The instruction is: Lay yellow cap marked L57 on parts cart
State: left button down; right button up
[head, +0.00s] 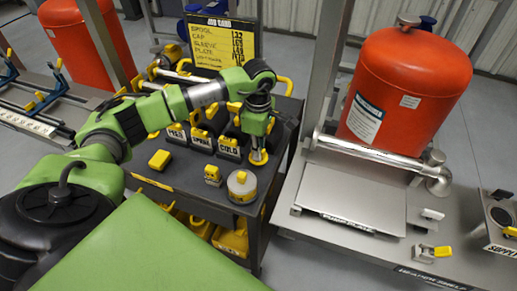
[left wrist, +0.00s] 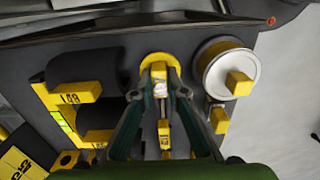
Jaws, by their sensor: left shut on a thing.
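My left gripper (head: 258,148) points straight down over the right part of the dark parts cart (head: 188,191). It is shut on a yellow cap (head: 258,159), whose round flange shows just below the fingertips. In the left wrist view the fingers of my left gripper (left wrist: 159,80) close on the cap (left wrist: 158,59). The cap is at or close above the cart top; I cannot tell whether it touches. The marking L57 is not readable on it. My right gripper is not in view.
A round yellow-and-white part (head: 242,185) and a small yellow tagged piece (head: 213,174) stand close to the gripper. A yellow block (head: 160,159) lies farther left. Labelled dark holders (head: 229,148) stand behind. A red tank (head: 405,90) is on the skid at right.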

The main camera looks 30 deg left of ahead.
pick_arm(q)
jog(key=shift+f+b, duration=0.8)
jog(key=shift+f, duration=0.25)
jog(key=shift+f, duration=0.2)
jog(key=shift+f+b, duration=0.45)
jog(key=shift+b, duration=0.2)
jog(key=shift+f+b, duration=0.35)
dwell(0.4)
jog(key=c, duration=1.9)
grip_release()
